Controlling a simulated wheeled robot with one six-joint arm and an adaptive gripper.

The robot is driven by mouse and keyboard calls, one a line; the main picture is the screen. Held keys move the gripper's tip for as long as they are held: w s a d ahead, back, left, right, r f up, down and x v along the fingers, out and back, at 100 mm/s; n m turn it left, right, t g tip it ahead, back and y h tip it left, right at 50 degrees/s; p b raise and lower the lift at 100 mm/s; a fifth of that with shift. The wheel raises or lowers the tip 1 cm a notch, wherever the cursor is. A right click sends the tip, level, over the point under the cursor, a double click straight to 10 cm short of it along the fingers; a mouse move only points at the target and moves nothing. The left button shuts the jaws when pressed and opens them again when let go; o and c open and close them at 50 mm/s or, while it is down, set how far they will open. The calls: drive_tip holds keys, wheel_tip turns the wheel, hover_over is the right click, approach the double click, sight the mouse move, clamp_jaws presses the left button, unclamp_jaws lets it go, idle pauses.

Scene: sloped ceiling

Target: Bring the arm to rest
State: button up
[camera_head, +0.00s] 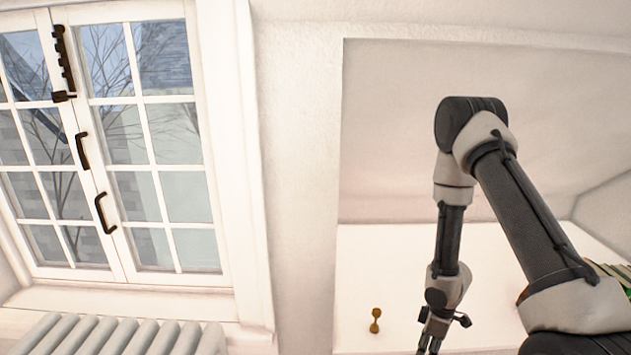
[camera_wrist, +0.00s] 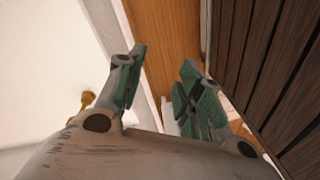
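My arm rises from the lower right in the head view, bends at a high elbow and hangs down on its far side. My gripper (camera_head: 432,350) is at the bottom edge of the head view, partly cut off, in front of a white surface. In the wrist view my gripper (camera_wrist: 163,75) has its two green-padded fingers well apart. Nothing shows between the fingertips except a wooden surface behind them. The gripper is open and empty.
A small brass object (camera_head: 375,320) stands left of my gripper; it also shows in the wrist view (camera_wrist: 84,103). Dark wooden slats (camera_wrist: 270,70) lie at right in the wrist view. A radiator (camera_head: 120,335) and a window (camera_head: 110,140) are at left.

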drive_tip(key=s+d+r+m+g+h, duration=0.1)
drive_tip(key=s+d+r+m+h, duration=0.2)
drive_tip(key=r, duration=0.8)
drive_tip(key=s+d+r+m+g, duration=0.15)
drive_tip(key=d+r+m, duration=0.35)
drive_tip(key=r, duration=0.6)
drive_tip(key=s+a+r+m+t+y, duration=0.1)
drive_tip(key=s+r+t, duration=0.3)
drive_tip(key=r, duration=1)
drive_tip(key=s+a+r+m+t, duration=0.2)
drive_tip(key=s+r, duration=0.7)
drive_tip(key=r, duration=0.5)
drive_tip(key=shift+r+m+t+y, duration=0.25)
drive_tip(key=shift+m+t+y, duration=0.15)
drive_tip(key=shift+m+t, duration=0.4)
